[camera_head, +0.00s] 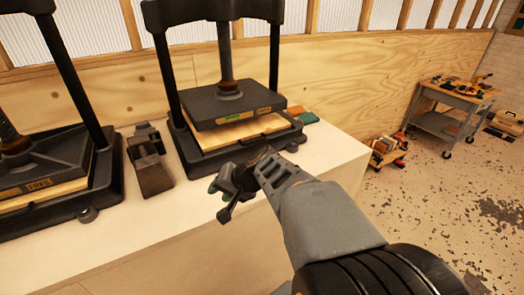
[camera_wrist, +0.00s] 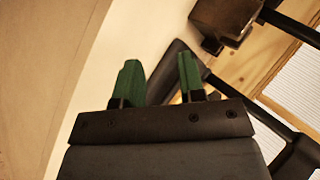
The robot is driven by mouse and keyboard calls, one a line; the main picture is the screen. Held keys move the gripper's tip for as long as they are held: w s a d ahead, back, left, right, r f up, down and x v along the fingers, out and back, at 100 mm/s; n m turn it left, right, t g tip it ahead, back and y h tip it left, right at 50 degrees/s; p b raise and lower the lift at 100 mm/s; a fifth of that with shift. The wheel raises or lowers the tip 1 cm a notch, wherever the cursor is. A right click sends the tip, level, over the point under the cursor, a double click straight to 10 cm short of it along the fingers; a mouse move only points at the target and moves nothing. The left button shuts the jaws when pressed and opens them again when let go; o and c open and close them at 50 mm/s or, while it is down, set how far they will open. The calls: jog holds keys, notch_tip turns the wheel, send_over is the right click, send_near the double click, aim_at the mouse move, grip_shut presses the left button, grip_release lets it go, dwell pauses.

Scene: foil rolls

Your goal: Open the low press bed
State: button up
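Two dark screw presses stand on a pale bench. The middle press (camera_head: 235,107) has its dark plate, with a small green and orange label, above a light wooden bed (camera_head: 240,131); a narrow gap shows between them. A dark handle-like bar sits at the bed's front edge. The left press (camera_head: 45,165) has its plate down close to a light wooden bed (camera_head: 45,194). My gripper (camera_head: 222,198) is in front of the middle press, apart from it in the picture. The wrist view shows its two green fingers (camera_wrist: 160,82) spread with nothing between them.
A grey metal block tool (camera_head: 149,165) stands between the presses. Red and green pieces (camera_head: 303,117) lie right of the middle press. The bench front (camera_head: 190,255) is clear. A tool cart (camera_head: 450,105) and a small crate (camera_head: 385,150) stand on the floor at right.

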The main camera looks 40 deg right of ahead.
jog(key=w+d+m+t+h+b, duration=0.25)
jog(key=d+m+t, duration=0.2)
jog(key=d, duration=0.35)
jog(key=m+t+h+b, duration=0.2)
jog(key=m+t+h, duration=0.15)
jog(key=m, duration=0.35)
send_near(258, 141)
jog(key=shift+g+h, duration=0.3)
jog(key=shift+h, duration=0.3)
jog(key=x, duration=0.5)
jog(key=a+x, duration=0.1)
jog(key=x, duration=0.2)
jog(key=shift+w+r+p, duration=0.1)
jog(key=shift+w+p, duration=0.15)
jog(key=shift+p, duration=0.15)
jog(key=shift+w+d, duration=0.15)
jog(key=shift+w, duration=0.6)
jog(key=shift+c, duration=0.2)
grip_shut()
